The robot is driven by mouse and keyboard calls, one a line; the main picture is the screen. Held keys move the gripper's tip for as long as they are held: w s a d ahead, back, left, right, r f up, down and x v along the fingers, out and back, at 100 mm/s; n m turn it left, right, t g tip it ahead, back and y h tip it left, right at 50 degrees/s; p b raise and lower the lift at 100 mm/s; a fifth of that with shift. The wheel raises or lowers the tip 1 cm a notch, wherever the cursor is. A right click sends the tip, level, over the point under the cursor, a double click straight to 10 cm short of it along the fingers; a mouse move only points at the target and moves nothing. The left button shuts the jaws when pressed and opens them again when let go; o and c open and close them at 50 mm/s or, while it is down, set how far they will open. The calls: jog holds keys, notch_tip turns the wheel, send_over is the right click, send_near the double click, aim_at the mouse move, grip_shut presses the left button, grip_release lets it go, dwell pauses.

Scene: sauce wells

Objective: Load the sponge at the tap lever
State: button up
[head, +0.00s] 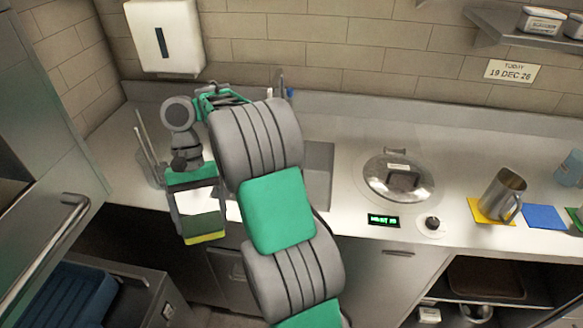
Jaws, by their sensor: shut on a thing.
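My gripper (202,222) points down in front of the counter's front edge, left of centre. It is shut on a sponge (205,238) with a dark green upper part and a yellow lower part, held between the fingers. The tap (280,78) stands at the back of the counter, mostly hidden behind my arm. A small blue piece (290,93) shows beside it; I cannot tell if this is the lever. The sink (319,165) is largely covered by my arm, with only its right side showing. The sponge is well apart from the tap.
A clear container with sticks (147,165) stands left of my gripper. A lidded round well (398,176), a small green display (383,220) and a knob (432,223) lie to the right. A metal jug (503,193) stands on a yellow mat (480,212). The counter between is clear.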

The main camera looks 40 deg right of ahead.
jog(key=shift+w+d+f+m+y, duration=0.1)
jog(key=shift+d+f+m+y, duration=0.1)
jog(key=shift+d+m+y, duration=0.3)
jog(key=s+d+m+t+h+b, duration=0.25)
jog(key=d+m+t, duration=1.05)
jog(key=d+m, duration=1.1)
jog(key=w+d+f+n, duration=0.2)
jog(key=w+d, duration=0.4)
jog(key=w, duration=0.7)
jog(key=shift+d+b, duration=0.15)
jog(key=shift+b, duration=0.15)
jog(key=shift+s, duration=0.2)
jog(key=s+a+p, duration=0.2)
jog(key=s, duration=0.5)
jog(key=shift+s+a, duration=0.2)
jog(key=shift+a, duration=0.05)
